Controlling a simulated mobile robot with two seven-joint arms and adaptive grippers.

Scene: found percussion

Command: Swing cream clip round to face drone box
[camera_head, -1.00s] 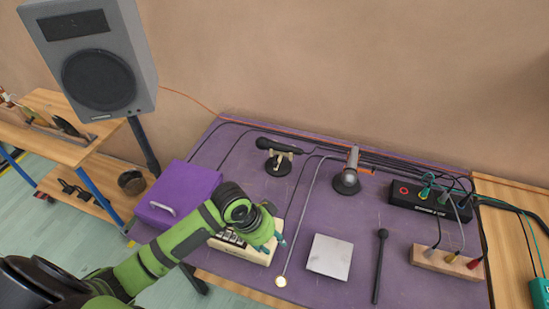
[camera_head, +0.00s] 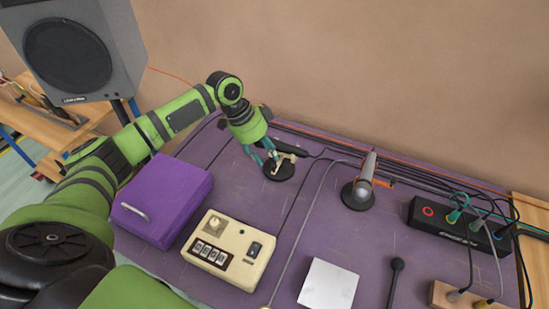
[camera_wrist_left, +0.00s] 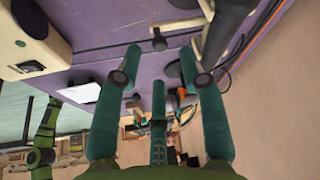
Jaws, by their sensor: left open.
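The cream clip (camera_head: 286,158) stands on a round black base (camera_head: 279,171) near the table's back edge, left of centre. A black microphone lies in it, mostly hidden by my gripper. My left gripper (camera_head: 264,158) is open, its teal fingertips at the clip's left side; contact cannot be told. In the left wrist view, the open fingers (camera_wrist_left: 160,65) show, with the cream clip (camera_wrist_left: 208,8) at the top right. The drone box (camera_head: 229,249), cream with a knob, a switch and several keys, sits at the front left. It also shows in the wrist view (camera_wrist_left: 25,45). My right gripper is out of view.
A purple case (camera_head: 162,200) lies left of the drone box. Cables run along the back edge and forward past the clip. A white square plate (camera_head: 328,285) lies at the front.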

